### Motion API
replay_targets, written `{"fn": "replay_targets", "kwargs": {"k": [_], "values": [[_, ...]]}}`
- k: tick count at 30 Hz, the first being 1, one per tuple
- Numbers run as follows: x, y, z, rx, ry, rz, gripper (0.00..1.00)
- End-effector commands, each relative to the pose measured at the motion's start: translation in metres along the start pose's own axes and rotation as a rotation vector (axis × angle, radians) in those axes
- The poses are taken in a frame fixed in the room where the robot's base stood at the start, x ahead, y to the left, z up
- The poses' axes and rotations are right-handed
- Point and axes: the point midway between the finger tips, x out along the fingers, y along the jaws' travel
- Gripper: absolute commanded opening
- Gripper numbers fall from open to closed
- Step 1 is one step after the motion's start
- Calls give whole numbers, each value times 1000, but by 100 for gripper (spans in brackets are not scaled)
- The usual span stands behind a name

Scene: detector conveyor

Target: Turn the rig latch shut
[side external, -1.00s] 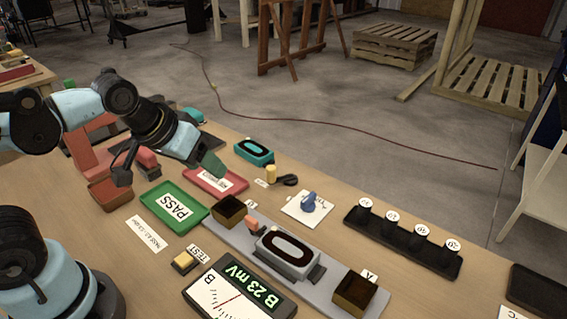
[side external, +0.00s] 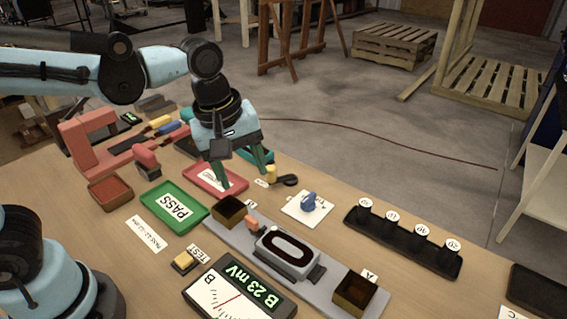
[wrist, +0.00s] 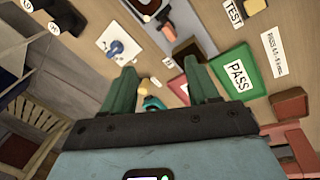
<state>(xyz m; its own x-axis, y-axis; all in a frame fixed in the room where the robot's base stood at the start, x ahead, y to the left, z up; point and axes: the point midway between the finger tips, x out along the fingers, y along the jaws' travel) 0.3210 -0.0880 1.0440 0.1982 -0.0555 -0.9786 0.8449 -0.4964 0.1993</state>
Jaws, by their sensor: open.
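My gripper (side external: 244,174) is open and empty, pointing down above the back of the bench, near the red tray. Its two green fingers also show apart in the wrist view (wrist: 160,78). A grey rig (side external: 220,238) on the bench holds a dark-topped detector (side external: 288,250) between two brown bins. A small salmon-coloured piece (side external: 252,222) stands on the rig beside the detector; I cannot tell for certain whether it is the latch. A blue knob (side external: 309,202) sits on a white plate right of the gripper, also in the wrist view (wrist: 116,47). Nothing touches the fingers.
A green PASS tray (side external: 157,216) and a red tray (side external: 205,186) lie left of the rig. A yellow cylinder (side external: 271,173) and a teal detector (side external: 266,156) are near the gripper. A black rack (side external: 400,241) with several white-topped pegs stands right. A meter (side external: 252,302) lies in front.

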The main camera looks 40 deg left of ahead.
Motion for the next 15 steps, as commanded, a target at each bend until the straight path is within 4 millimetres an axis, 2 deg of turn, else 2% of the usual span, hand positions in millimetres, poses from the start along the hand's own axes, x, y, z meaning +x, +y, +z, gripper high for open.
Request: {"fn": "replay_targets", "kwargs": {"k": [15], "values": [[10,30,36,-458,-9,-184,60]]}}
